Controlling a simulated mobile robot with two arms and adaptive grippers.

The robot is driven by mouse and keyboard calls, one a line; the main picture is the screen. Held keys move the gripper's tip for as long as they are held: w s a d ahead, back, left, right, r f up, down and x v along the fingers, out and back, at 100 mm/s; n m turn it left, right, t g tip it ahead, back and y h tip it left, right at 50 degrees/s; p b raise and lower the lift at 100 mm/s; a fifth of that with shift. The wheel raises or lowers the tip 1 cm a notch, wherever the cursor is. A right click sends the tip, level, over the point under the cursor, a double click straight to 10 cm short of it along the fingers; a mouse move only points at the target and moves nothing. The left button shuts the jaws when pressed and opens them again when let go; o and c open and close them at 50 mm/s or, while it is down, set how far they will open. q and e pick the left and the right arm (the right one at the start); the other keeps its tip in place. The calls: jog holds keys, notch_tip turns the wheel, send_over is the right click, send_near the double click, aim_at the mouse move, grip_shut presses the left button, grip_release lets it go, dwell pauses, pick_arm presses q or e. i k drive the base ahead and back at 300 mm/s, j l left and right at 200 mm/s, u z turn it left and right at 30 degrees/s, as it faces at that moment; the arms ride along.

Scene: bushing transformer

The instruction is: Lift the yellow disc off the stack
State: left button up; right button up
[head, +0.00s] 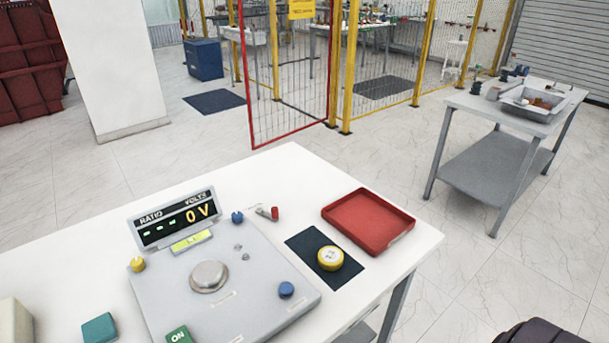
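The yellow disc (330,258) lies on a dark mat (308,242) on the right part of the white table. It has a yellow rim and a paler top with small dark marks. It looks like a short, round piece; I cannot make out separate layers of a stack beneath it. Neither my left nor my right gripper can be made out in the head view, and nothing touches the disc.
A red tray (368,222) stands just behind the mat. A grey control panel (225,290) with knobs and a 0 V display fills the table's left. A dark rounded shape (540,334), unclear, shows at bottom right. A grey side table (520,105) stands beyond.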

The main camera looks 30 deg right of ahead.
aim_at(329, 258)
jog(key=z, duration=1.25)
